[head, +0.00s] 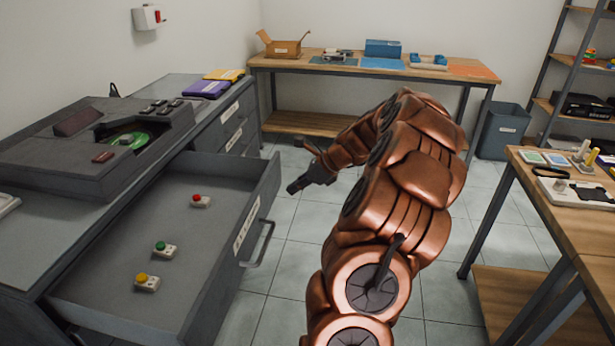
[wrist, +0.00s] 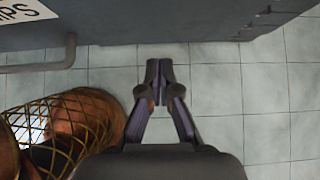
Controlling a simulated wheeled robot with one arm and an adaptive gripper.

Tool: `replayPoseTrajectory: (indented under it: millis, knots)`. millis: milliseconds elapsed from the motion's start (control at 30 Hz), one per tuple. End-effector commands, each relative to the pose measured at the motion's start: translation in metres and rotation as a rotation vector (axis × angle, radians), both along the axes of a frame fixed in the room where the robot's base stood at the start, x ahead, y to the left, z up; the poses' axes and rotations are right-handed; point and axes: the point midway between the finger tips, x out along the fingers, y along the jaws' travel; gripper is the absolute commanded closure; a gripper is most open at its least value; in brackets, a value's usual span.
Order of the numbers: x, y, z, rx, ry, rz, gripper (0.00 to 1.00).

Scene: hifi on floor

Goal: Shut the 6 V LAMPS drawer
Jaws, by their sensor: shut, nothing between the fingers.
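The 6 V LAMPS drawer (head: 120,290) is pulled well out of the grey cabinet in the head view. Its front carries a white label and a bar handle (head: 262,247). Three small lamps with red (head: 200,201), green (head: 165,249) and yellow (head: 147,283) tops lie inside. My gripper (head: 292,187) is shut and empty, just off the far end of the drawer front. In the wrist view my gripper's fingertips (wrist: 160,66) are together over floor. The grey front (wrist: 200,28) with a label ending in MPS (wrist: 22,10) runs along the top, apart from the fingertips.
A dark machine with a green disc (head: 75,140) stands on the cabinet top. Further closed drawers (head: 232,133) lie beyond the open one. A workbench (head: 335,68) stands at the back, a bin (head: 502,130) beside it, and a table (head: 560,200) at right. Tiled floor between is clear.

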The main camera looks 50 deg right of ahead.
Motion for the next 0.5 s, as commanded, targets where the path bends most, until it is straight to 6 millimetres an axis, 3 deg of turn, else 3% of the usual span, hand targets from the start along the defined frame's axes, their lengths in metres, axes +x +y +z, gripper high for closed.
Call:
replayPoseTrajectory:
  millis: [233,500]
  knots:
    - [0.027,0.017,-0.002,0.000,0.001,0.004,1.00]
    - [0.036,0.022,-0.002,0.000,0.001,0.001,1.00]
